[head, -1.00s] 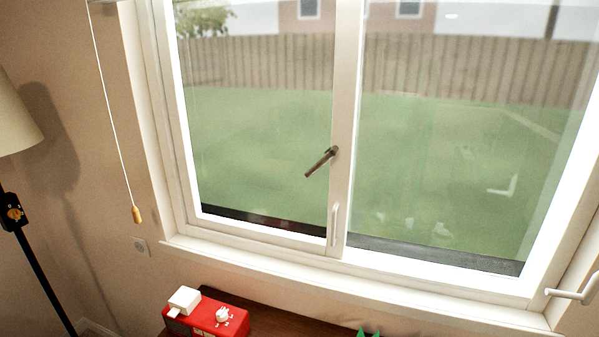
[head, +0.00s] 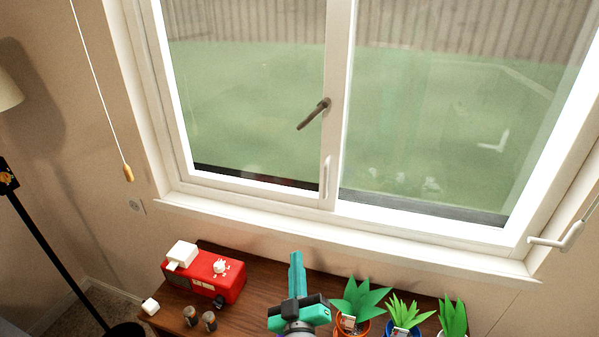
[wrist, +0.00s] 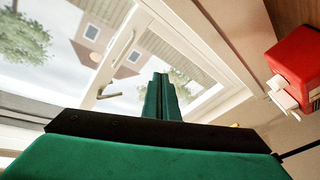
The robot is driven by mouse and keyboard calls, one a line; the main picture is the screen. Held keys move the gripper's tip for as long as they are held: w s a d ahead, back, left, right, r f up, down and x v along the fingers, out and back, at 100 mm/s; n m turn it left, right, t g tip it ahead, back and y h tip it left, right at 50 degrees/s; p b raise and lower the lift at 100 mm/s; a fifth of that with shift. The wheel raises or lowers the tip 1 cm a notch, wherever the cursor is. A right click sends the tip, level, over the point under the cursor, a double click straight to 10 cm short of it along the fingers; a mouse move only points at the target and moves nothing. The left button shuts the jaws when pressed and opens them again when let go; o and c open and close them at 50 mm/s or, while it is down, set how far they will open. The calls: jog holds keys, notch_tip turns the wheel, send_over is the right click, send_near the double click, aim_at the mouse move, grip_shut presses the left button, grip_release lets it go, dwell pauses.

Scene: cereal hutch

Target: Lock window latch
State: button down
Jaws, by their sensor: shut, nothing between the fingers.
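The dark metal window latch (head: 313,114) is on the middle stile of the window. Its handle slants down to the left. A white pull handle (head: 325,177) is lower on the same stile. My green and black gripper (head: 296,262) is in front of the window, over the wooden cabinet, well below the latch and apart from it. In the wrist view my gripper's green fingers (wrist: 161,82) are closed together with nothing between them, and an angled handle (wrist: 106,92) shows to their left on the window frame.
A red machine (head: 210,275) with white parts stands on the wooden cabinet (head: 258,292) at left. Potted plants (head: 360,302) stand at right. A blind cord (head: 128,172) hangs left of the window.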

aim_at(315, 112)
jog(key=w+r+n+t+y, duration=0.15)
jog(key=w+r, duration=0.35)
jog(key=r, duration=0.8)
jog(key=w+r+n+t, duration=0.1)
jog(key=w+r+n, duration=0.35)
jog(key=r, duration=0.95)
jog(key=w+a+r+m, duration=0.15)
jog(key=w+r, duration=0.25)
jog(key=w, duration=0.6)
jog(key=shift+d+f, duration=1.35)
jog(key=shift+f, duration=0.3)
